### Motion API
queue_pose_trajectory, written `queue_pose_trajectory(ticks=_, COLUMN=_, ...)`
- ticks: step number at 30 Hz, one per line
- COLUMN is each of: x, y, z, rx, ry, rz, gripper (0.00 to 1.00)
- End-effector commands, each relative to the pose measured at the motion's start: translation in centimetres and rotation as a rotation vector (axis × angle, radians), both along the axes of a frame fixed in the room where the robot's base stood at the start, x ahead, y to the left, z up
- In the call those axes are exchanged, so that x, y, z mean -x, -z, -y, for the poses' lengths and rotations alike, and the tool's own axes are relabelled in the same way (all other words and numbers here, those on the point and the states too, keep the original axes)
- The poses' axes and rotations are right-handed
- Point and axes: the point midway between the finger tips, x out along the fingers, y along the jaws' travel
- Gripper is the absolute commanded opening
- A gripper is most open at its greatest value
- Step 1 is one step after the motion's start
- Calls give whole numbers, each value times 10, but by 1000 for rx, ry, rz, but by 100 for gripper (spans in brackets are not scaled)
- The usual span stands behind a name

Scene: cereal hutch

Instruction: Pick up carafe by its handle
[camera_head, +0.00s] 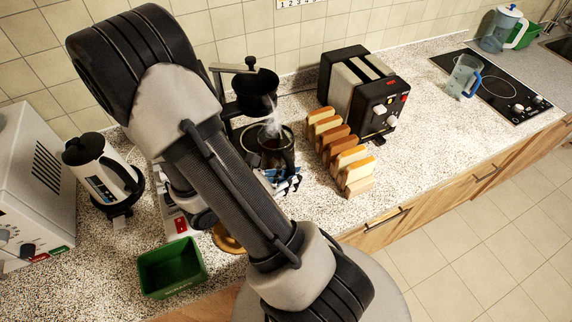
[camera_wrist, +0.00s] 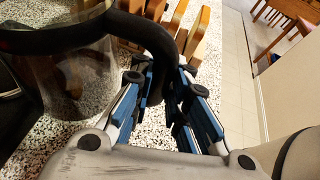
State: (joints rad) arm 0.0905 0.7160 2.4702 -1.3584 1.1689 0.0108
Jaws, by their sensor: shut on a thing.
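The glass carafe (camera_head: 268,160) with a dark rim and black handle stands at the coffee maker, below and beside its black filter basket (camera_head: 256,90). Dark liquid shows inside it, and pale steam rises above. In the wrist view the clear carafe (camera_wrist: 62,85) fills the left side, and its black handle (camera_wrist: 152,32) curves down between the blue finger pads. My gripper (camera_wrist: 165,90) is shut on the handle. In the head view my gripper (camera_head: 284,182) is at the carafe's front side, partly hidden by my arm. My arm also hides much of the coffee maker.
Bread slices in a rack (camera_head: 338,150) stand close right of the carafe, with a toaster (camera_head: 362,95) behind. A kettle (camera_head: 98,172) and green bin (camera_head: 172,268) are at left. A clear jug (camera_head: 463,76) stands on the black hob (camera_head: 500,88). The counter right of the toaster is clear.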

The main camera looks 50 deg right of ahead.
Motion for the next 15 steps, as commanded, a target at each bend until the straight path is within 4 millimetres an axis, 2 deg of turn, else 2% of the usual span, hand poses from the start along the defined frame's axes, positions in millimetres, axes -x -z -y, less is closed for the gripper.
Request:
queue_pose_trajectory(ticks=6, x=25, y=-1, z=-14, rx=2, ry=-3, rz=-2, gripper=0)
queue_pose_trajectory(ticks=15, x=34, y=-4, z=-20, rx=2, ry=-3, rz=-2, gripper=0)
